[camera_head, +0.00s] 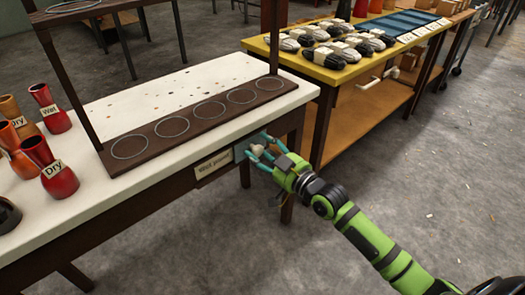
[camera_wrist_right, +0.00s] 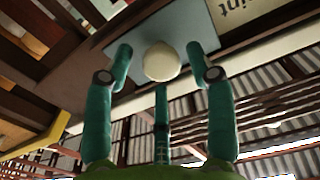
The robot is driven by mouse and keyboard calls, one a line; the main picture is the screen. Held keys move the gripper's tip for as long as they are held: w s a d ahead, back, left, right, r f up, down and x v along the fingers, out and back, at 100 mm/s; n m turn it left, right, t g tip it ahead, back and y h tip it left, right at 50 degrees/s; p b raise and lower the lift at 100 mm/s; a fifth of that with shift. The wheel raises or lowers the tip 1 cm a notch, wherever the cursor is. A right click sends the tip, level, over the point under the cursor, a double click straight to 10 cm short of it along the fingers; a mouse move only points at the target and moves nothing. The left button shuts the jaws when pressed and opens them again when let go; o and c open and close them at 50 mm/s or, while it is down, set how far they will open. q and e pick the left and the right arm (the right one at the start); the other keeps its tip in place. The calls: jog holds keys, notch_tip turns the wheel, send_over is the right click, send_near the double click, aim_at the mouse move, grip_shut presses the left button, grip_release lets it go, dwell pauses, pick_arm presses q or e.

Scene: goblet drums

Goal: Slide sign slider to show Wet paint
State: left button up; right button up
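The sign (camera_head: 213,164) is on the front edge of the white-topped table; its pale label reads like "Wet paint", and the wrist view shows the end of that lettering (camera_wrist_right: 236,14). Beside the label is a blue-grey slider plate (camera_wrist_right: 125,40) with a round cream knob (camera_wrist_right: 162,62), which also shows in the head view (camera_head: 257,150). My right gripper (camera_head: 260,148) is at the knob, its teal fingers spread around it. In the wrist view, gaps show between the knob and the two side fingers. My left gripper is out of view.
Red and orange goblet drums (camera_head: 60,180) with "Wet" and "Dry" tags stand at the table's left. A brown board with ringed spots (camera_head: 190,122) lies along the table's front. A yellow table (camera_head: 330,78) with shoe-like items stands behind. Grey floor (camera_head: 440,150) is open at right.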

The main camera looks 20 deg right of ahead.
jog(key=shift+f, duration=0.1)
jog(key=shift+s, duration=0.25)
jog(key=v, duration=1.1)
jog(key=shift+s+d, duration=0.15)
jog(key=shift+s, duration=0.1)
